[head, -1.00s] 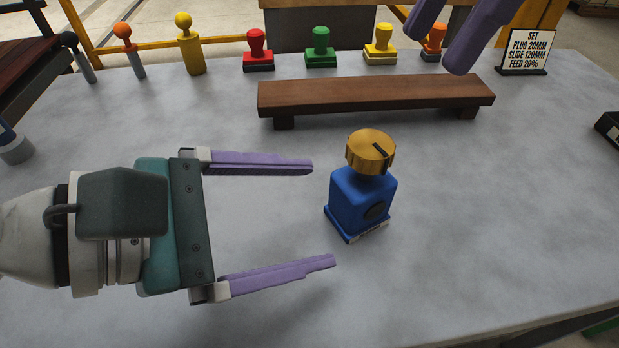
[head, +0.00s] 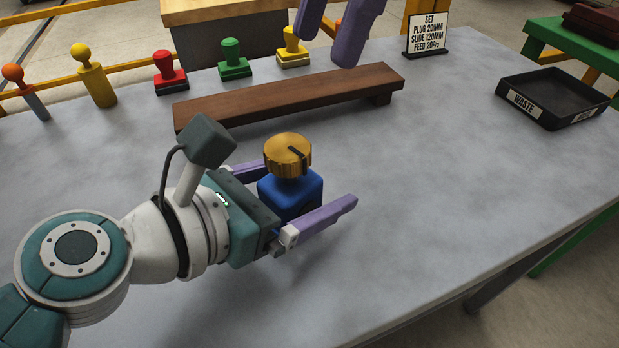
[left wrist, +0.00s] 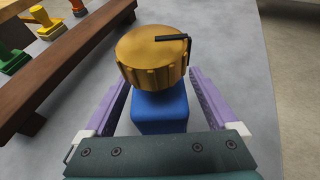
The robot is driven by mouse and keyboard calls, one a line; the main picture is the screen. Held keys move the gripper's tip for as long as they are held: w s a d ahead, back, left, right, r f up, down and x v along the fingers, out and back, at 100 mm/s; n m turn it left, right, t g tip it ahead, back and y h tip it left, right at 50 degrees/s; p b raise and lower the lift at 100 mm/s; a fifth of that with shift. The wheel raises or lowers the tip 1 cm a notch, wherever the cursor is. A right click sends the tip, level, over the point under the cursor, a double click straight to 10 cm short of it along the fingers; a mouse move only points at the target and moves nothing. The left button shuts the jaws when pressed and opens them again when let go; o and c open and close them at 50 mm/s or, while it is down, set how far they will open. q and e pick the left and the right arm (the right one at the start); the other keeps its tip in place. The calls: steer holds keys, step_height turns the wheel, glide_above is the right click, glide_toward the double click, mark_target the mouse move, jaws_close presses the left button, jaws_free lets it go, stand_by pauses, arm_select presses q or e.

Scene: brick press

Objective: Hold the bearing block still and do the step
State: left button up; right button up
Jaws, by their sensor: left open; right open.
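In the left wrist view the blue block (left wrist: 160,112) sits between the two fingers (left wrist: 160,95), under the knob (left wrist: 153,55). I cannot tell whether a finger touches it. The block's base is hidden by my gripper. My right gripper (head: 335,30) is open and empty above the far side of the wooden rail, partly cut off by the top edge.
A brown wooden rail (head: 290,95) stands behind the block. Red (head: 169,75), green (head: 234,60) and yellow (head: 292,48) stamps stand beyond it. A sign (head: 428,36) reads plug 20mm, slide 120mm, feed 20%. A black waste tray (head: 552,98) is at right.

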arm_select(q)
steer(key=shift+w+d+f, duration=0.1)
steer(key=shift+w+d, duration=0.05)
steer(key=shift+d, duration=0.05)
jaws_close()
stand_by(0.7)
stand_by(0.9)
